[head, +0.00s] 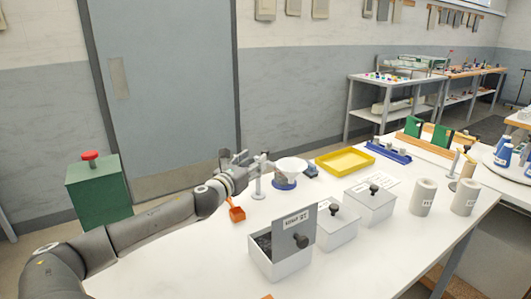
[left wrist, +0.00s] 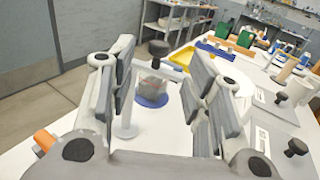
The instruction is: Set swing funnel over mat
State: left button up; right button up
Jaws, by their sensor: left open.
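A white funnel (head: 291,166) shows above a round blue mat (head: 284,184) in the head view. A pale upright post (head: 258,188) stands left of the mat. In the left wrist view the blue mat (left wrist: 152,101) bears a clear cup-like piece and lies beyond my fingers, near the post (left wrist: 126,118). A white round shape (left wrist: 238,80), likely the funnel, is partly hidden by the right-hand finger, so its exact alignment with the mat is unclear. A dark knob (left wrist: 158,48) shows between the fingers. My left gripper (head: 243,163) is open and empty beside the post top.
A small orange scoop (head: 236,213) lies nearer the table's left edge. A yellow tray (head: 344,161) and a blue rack (head: 388,152) lie beyond. White canisters (head: 423,196) stand at the right.

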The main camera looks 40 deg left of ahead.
aim_at(266, 150)
pick_arm(q)
jog(key=x, duration=0.3)
jog(key=shift+w+a+r+p, duration=0.1)
jog(key=shift+w+p, duration=0.2)
jog(key=shift+p, duration=0.1)
jog(key=shift+p+x, duration=0.3)
jog(key=shift+x, duration=0.9)
jog(key=shift+p+x, duration=0.3)
jog(key=shift+x, duration=1.05)
pick_arm(e)
jog(key=shift+w+a+r, duration=0.1)
jog(key=shift+w+r, duration=0.05)
jog(key=shift+r, duration=0.4)
jog(key=shift+w+a+r, duration=0.1)
jog(key=shift+w+r, duration=0.05)
jog(key=shift+r, duration=0.35)
pick_arm(q)
jog(key=shift+c, duration=0.3)
grip_shut()
